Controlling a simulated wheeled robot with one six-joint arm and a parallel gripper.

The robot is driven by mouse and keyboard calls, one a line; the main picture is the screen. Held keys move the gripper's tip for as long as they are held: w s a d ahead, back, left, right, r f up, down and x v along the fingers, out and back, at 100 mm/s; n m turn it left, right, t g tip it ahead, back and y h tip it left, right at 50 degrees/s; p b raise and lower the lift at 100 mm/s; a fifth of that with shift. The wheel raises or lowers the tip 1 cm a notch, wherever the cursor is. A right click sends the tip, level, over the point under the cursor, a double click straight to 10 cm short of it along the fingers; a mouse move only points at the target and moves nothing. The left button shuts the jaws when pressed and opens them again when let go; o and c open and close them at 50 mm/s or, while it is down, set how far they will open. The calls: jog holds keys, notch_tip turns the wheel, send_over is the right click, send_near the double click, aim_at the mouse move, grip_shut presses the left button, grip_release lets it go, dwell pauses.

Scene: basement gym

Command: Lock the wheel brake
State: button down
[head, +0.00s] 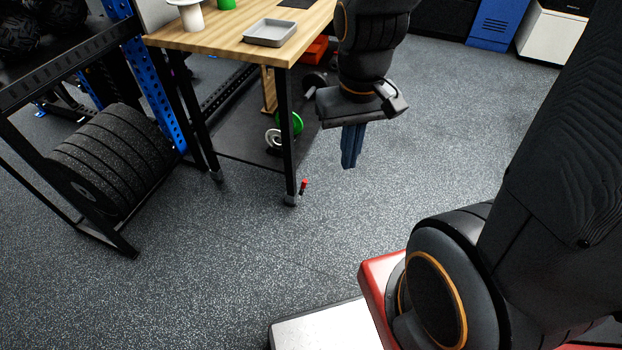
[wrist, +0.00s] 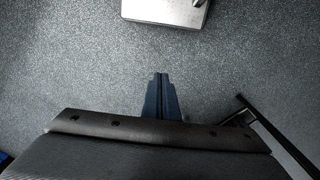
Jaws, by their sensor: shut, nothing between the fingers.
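A workbench (head: 225,40) with a wooden top stands on black legs. Its near front leg ends in a caster (head: 290,199), and a small red brake lever (head: 304,186) sticks up on the right side of it. I cannot tell the lever's exact angle. My gripper (head: 350,164) points down with its blue fingers closed together and empty. In the head view it hangs to the right of the lever and above it, apart from it. In the wrist view the closed fingertips (wrist: 159,76) show over bare floor. The brake lever is not visible there.
A grey tray (head: 270,32) sits on the bench top. A black rack with weight plates (head: 110,160) stands at the left. Speckled floor (head: 230,260) is clear in front. A dark bar (wrist: 275,140) shows in the wrist view.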

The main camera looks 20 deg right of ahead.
jog(key=shift+a, duration=0.1)
jog(key=w+a+f+n+t+h+b, duration=0.15)
jog(key=w+a+f+t+b, duration=0.25)
jog(key=w+f+b, duration=1.1)
jog(key=w+a+f+n+t+b, duration=0.3)
jog(key=w+f+b, duration=0.7)
jog(key=w+f, duration=1)
jog(key=w+f+n+t+h+b, duration=0.1)
jog(key=f+n+t+h+b, duration=0.1)
jog(key=f+b, duration=0.9)
jog(key=w+d+f+n+t+h+b, duration=0.1)
jog(key=f+t+h+b, duration=0.4)
jog(key=f+b, duration=0.6)
notch_tip(320, 180, down, 10)
jog(key=shift+w+d+f+n+t+b, duration=0.1)
jog(key=shift+w+d+n+t+b, duration=0.2)
jog(key=shift+w+n+t, duration=0.65)
jog(key=shift+s+n, duration=0.2)
jog(key=shift+n, duration=0.1)
